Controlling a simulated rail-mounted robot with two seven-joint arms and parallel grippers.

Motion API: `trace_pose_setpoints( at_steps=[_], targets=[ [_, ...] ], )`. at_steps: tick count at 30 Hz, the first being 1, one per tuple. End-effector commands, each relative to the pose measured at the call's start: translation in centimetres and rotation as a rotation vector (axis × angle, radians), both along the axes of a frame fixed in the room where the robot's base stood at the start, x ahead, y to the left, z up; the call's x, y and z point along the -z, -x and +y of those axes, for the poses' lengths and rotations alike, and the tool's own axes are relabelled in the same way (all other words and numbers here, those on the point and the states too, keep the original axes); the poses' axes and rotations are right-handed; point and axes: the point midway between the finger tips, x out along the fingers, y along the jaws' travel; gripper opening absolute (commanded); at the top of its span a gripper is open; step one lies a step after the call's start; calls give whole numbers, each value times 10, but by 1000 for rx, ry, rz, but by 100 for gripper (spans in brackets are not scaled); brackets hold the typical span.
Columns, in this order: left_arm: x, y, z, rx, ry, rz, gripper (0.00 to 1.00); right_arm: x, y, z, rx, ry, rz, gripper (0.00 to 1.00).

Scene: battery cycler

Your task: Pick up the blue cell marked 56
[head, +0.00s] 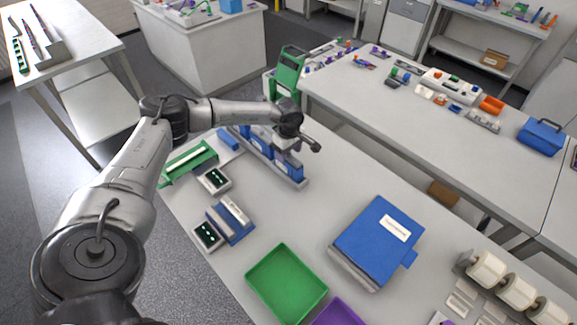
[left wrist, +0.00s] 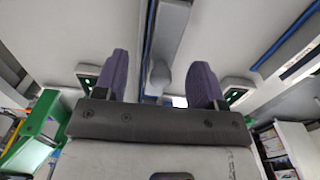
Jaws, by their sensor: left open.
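Several blue cells (head: 289,166) stand upright in a long grey rack (head: 299,183) on the near bench. No number on them is readable, so I cannot tell which is marked 56. My left gripper (head: 287,146) is over the rack, close above the cells at its right-hand part, and my arm hides some of them. In the left wrist view, its two purple-grey fingers (left wrist: 161,78) are apart, with a grey strip with a blue edge (left wrist: 168,35) seen beyond the gap. Nothing is clearly held. My right gripper is not in view.
Small dark-screened devices (head: 208,236), a blue block (head: 232,224) and a green holder (head: 188,163) lie left of the rack. A green tray (head: 287,287) and a big blue box (head: 378,240) stand nearer. The bench between rack and blue box is clear.

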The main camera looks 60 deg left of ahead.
Motion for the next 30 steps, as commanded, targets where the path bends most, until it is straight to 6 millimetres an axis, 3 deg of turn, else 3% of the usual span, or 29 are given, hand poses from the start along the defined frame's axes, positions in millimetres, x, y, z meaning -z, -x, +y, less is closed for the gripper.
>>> trace_pose_setpoints(
  at_steps=[7, 17, 30],
  targets=[
    [27, 1, 0, 0, 0, 1, 64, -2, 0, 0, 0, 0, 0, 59],
    [31, 1, 0, 0, 0, 0, 64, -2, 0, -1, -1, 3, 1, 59],
    [31, 1, 0, 0, 0, 0, 22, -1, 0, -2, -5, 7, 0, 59]
  ],
)
